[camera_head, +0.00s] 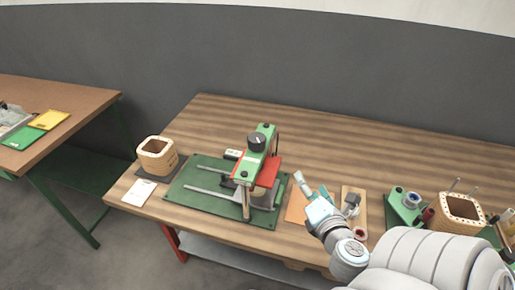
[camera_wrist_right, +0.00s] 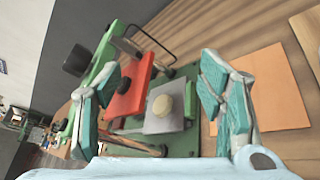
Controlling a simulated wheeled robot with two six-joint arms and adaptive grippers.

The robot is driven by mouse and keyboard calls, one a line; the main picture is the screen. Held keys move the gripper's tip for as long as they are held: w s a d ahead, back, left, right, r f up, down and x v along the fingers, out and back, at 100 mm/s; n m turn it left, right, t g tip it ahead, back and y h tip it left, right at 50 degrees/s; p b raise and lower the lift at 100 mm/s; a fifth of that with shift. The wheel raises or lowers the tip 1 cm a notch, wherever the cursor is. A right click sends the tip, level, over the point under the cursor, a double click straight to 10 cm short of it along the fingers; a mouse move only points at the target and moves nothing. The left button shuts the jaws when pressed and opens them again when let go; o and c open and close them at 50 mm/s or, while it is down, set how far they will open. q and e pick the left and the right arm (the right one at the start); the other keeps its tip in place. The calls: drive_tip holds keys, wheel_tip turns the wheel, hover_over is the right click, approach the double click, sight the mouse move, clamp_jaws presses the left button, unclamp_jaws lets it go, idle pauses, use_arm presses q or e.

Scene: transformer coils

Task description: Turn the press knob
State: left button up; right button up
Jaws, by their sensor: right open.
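The green press (camera_head: 262,165) stands on a green base plate (camera_head: 205,196) with two rails, near the middle of the table. A black round knob (camera_head: 257,142) sits on top of the press; it also shows in the right wrist view (camera_wrist_right: 77,60), left of the gripper. My right gripper (camera_head: 312,187) is open and empty, to the right of the press and apart from it. In the wrist view its fingers (camera_wrist_right: 162,80) stand wide apart, with the press's red plate (camera_wrist_right: 131,92) and a beige round piece (camera_wrist_right: 161,105) beyond them. My left gripper is not in view.
A wooden coil block (camera_head: 157,157) and a white card (camera_head: 139,192) lie left of the press. An orange sheet (camera_head: 296,207) lies beside my gripper. A wooden tray, a green fixture (camera_head: 404,207) and another coil block (camera_head: 460,211) stand right. The table's back is clear.

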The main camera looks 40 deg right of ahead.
sight(262, 145)
drive_tip(key=w+a+r+n+t+y, duration=0.1)
drive_tip(key=w+r+n, duration=0.1)
drive_tip(key=w+n, duration=0.1)
drive_tip(key=w+a+r+n+t+y, duration=0.2)
drive_tip(key=w+n, duration=0.1)
drive_tip(key=n, duration=0.3)
drive_tip(key=w+a+r+n+t+y, duration=0.1)
drive_tip(key=w+n+y, duration=0.1)
drive_tip(key=w+n, duration=0.2)
drive_tip(key=shift+a+r+n+t+b, duration=0.25)
drive_tip(key=shift+r+n+t+b, duration=0.15)
drive_tip(key=shift+n, duration=0.1)
drive_tip(key=w, duration=0.5)
drive_tip(key=w+d+p, duration=0.1)
drive_tip(key=w, duration=0.1)
drive_tip(key=shift+w+d+f, duration=0.1)
drive_tip(key=shift+w, duration=0.45)
drive_tip(key=c, duration=1.1)
drive_tip(key=shift+n+y, duration=0.3)
drive_tip(key=shift+y, duration=0.4)
drive_tip(key=shift+c, duration=0.2)
